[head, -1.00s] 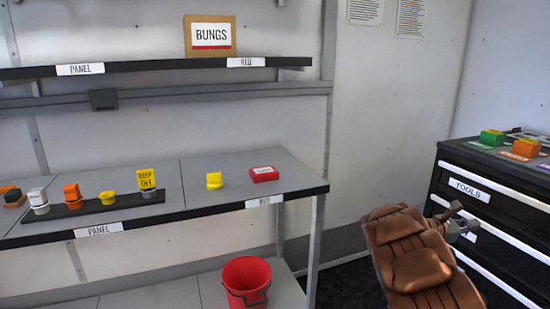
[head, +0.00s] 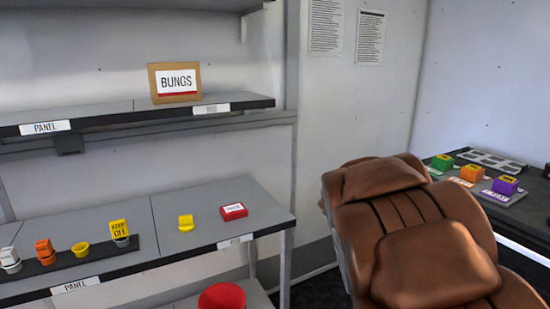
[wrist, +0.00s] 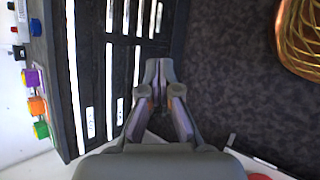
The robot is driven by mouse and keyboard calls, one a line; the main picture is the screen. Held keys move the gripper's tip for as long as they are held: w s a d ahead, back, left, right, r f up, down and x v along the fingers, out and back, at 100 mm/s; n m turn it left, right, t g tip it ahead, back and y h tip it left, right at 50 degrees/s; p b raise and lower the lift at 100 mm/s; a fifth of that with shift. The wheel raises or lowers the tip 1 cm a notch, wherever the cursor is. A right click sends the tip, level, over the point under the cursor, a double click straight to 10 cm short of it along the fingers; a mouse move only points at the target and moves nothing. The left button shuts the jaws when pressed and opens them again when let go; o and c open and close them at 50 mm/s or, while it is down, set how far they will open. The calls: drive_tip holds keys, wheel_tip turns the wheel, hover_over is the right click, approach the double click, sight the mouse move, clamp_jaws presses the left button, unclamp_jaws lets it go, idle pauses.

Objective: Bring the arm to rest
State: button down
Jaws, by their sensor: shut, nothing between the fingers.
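My gripper (wrist: 160,72) shows in the wrist view, with its fingers drawn together and nothing held between them. It hangs over the dark floor beside the black tool cabinet (wrist: 103,95), apart from the drawer fronts as far as I can see.
A grey shelf (head: 170,240) at left carries a yellow bung (head: 186,222), a red labelled box (head: 233,211) and a row of bungs. A red bucket (head: 222,297) stands below. Green, orange and purple blocks (head: 505,185) sit on the cabinet top. A golden wire-like object (wrist: 302,38) lies right of the gripper.

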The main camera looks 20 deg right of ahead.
drive_tip(key=s+a+r+m+y+p, duration=0.1)
drive_tip(key=s+a+y+p, duration=0.3)
drive_tip(key=a, duration=0.9)
drive_tip(key=s+a+r+m+t+y+p, duration=0.1)
drive_tip(key=s+a+r+y+p, duration=0.2)
drive_tip(key=s+a, duration=0.6)
drive_tip(key=a+y+p, duration=0.1)
drive_tip(key=a+p, duration=0.1)
drive_tip(key=a, duration=0.3)
drive_tip(key=shift+s+a+r+t+y, duration=0.15)
drive_tip(key=shift+a+r+t+y, duration=0.05)
drive_tip(key=shift+t+y, duration=0.1)
